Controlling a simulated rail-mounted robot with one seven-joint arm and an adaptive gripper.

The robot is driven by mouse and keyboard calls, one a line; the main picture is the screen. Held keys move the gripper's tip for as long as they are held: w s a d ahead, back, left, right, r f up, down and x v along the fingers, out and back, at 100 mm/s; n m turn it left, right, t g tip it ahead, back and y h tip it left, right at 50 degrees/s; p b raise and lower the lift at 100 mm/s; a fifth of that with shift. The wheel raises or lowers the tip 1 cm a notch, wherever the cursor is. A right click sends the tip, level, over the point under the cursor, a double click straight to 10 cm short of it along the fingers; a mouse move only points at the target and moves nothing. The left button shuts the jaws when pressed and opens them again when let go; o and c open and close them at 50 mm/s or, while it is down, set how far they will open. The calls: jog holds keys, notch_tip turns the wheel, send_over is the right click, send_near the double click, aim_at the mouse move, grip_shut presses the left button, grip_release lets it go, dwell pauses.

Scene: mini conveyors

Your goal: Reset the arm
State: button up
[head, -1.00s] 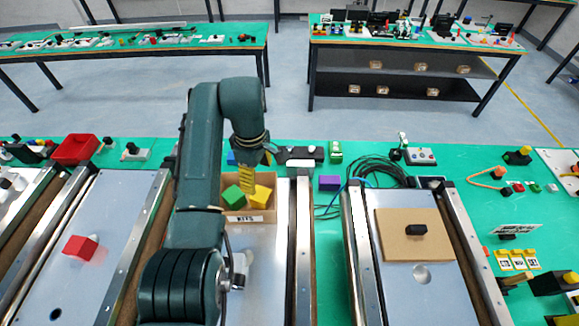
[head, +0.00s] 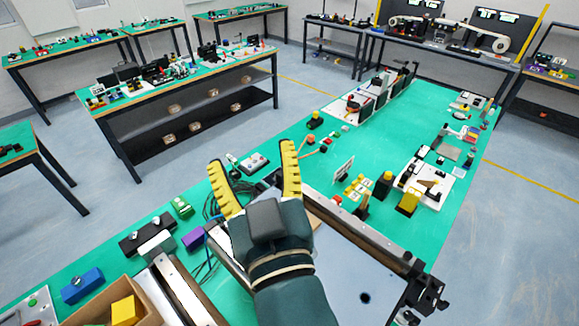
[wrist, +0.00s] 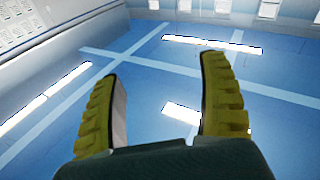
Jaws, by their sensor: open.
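My gripper (head: 256,172) is in the middle of the head view, raised above the green table and a conveyor. Its two yellow ribbed fingers are spread apart with nothing between them. In the wrist view my gripper (wrist: 162,100) is also open and empty, pointing out at the room, with blurred blue surfaces and bright strips beyond. My arm reaches up from the bottom of the head view and covers part of the conveyor.
A cardboard box (head: 150,316) holding a yellow cube (head: 126,311) is at the lower left. A blue block (head: 82,285), a purple block (head: 193,239) and a green block (head: 182,207) lie on the green table (head: 375,150). Yellow-topped items (head: 358,187) stand right of the gripper.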

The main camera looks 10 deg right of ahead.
jog(key=s+d+r+m+t+h, duration=0.1)
jog(key=s+d+r+m+t, duration=0.1)
jog(key=s, duration=0.6)
notch_tip(320, 180, up, 3)
jog(key=shift+d+f+m+t, duration=0.1)
jog(key=shift+d+m+t, duration=0.25)
jog(key=shift+d, duration=0.55)
